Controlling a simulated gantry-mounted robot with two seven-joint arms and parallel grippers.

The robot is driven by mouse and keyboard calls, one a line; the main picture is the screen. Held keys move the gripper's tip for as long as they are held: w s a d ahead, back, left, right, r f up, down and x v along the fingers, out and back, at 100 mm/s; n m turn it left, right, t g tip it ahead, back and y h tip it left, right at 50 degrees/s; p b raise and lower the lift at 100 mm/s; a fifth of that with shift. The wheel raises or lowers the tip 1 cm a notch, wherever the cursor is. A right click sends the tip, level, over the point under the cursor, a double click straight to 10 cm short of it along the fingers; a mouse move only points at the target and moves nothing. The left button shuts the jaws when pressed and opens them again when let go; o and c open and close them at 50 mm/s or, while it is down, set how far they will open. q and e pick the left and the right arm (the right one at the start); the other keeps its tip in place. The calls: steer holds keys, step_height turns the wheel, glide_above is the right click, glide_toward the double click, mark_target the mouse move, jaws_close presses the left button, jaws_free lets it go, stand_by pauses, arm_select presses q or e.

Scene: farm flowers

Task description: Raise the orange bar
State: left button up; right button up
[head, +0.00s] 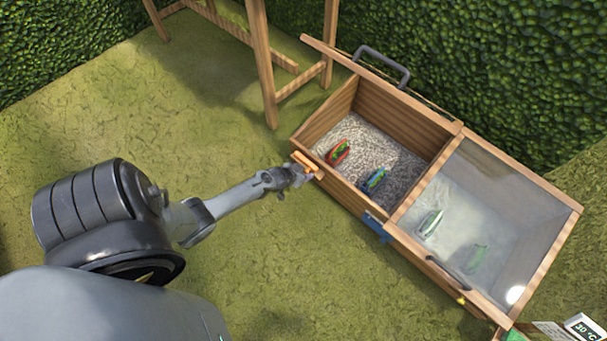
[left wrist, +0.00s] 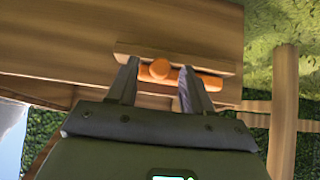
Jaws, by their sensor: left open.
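The orange bar (head: 304,161) is at the left corner of the wooden planter box (head: 342,189), on its outer front side. In the left wrist view the orange bar (left wrist: 205,80) lies along a wooden strip, with a round orange knob at its middle. My left gripper (head: 300,172) is at the bar in the head view. In the left wrist view its two fingers (left wrist: 160,85) are open, one on each side of the knob. I cannot tell whether they touch the bar. My right gripper is not in view.
The box's left half is open, with gravel and small colourful packets (head: 338,152). A glazed lid (head: 490,205) covers the right half. A dark handle (head: 383,62) stands at the back. A wooden stand (head: 262,60) is behind. Grass lies free in front.

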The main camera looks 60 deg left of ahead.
arm_select(q)
steer(key=shift+c, duration=0.4)
jaws_close()
steer(key=shift+d, duration=0.1)
